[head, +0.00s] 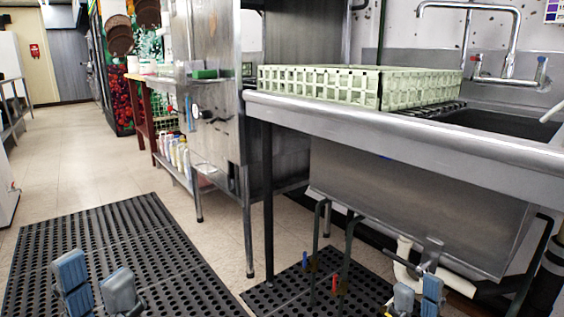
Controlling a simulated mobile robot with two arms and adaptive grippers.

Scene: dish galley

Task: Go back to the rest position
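My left gripper (96,284) shows at the bottom left edge, low over the black floor mat. Its two grey-blue fingertips stand apart with nothing between them. My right gripper (418,294) shows at the bottom right edge, below the sink and in front of the pipework in the picture. Its fingertips also stand apart, with a narrower visible gap and nothing seen in it. Both are cut off by the lower frame edge, so most of each arm is hidden.
A steel counter (400,125) with a pale green dish rack (318,88) and a sink (500,122) stands at right. A steel dish machine (215,90) is left of it. Perforated black mats (105,255) cover the floor. The tiled aisle (70,150) at left is free.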

